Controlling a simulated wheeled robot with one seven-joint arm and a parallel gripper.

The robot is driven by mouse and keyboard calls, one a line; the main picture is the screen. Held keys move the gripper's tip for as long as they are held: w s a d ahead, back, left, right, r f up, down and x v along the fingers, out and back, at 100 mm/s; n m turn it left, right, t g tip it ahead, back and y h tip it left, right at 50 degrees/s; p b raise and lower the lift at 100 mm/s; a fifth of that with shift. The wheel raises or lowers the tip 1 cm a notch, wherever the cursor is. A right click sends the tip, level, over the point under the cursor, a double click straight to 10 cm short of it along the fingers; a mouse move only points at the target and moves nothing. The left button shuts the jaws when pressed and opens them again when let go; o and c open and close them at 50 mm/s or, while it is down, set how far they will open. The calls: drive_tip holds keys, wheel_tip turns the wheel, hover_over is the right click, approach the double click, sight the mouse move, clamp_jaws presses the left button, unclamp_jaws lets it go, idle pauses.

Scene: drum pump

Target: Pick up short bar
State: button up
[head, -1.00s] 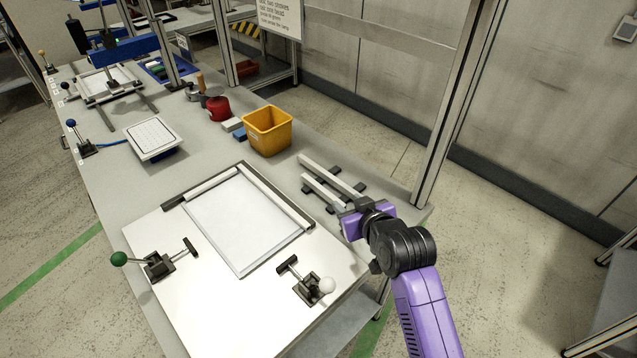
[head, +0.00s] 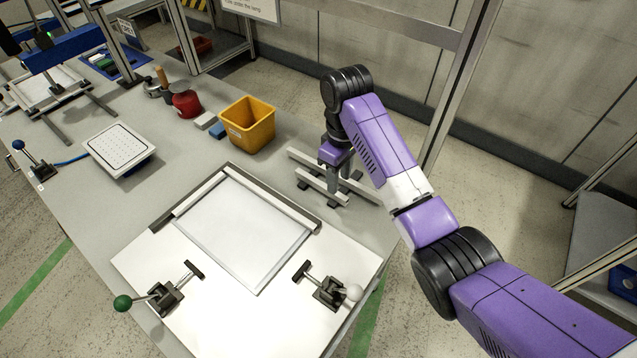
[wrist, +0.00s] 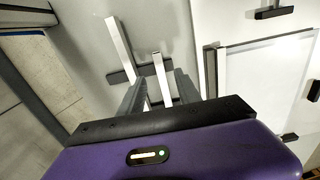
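The short bar (head: 310,180) is pale and lies on dark supports near the table's right edge, parallel to a longer pale bar (head: 365,190). My gripper (head: 333,188) points down over the bars and covers part of both in the head view. In the wrist view the fingers of my gripper (wrist: 160,80) are apart, with the short bar (wrist: 160,70) showing between them. The long bar (wrist: 119,45) runs to the left and passes by the left finger. I cannot tell whether the fingers are down at the short bar's height.
A yellow bin (head: 248,128) stands behind the bars. A white board with a framed sheet (head: 240,230) and two toggle clamps lies in front left. A metal upright (head: 460,90) rises at the table's right edge, close to my arm.

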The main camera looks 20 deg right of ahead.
sight(340, 195)
drive_tip(key=shift+s+d+f+p, duration=0.15)
drive_tip(key=shift+f+p, duration=0.2)
drive_tip(key=shift+f, duration=1)
drive_tip(key=shift+s+d+f+p, duration=0.15)
drive_tip(key=shift+f+p, duration=0.15)
drive_tip(key=shift+f, duration=1.05)
drive_tip(key=shift+a, duration=0.1)
clamp_jaws()
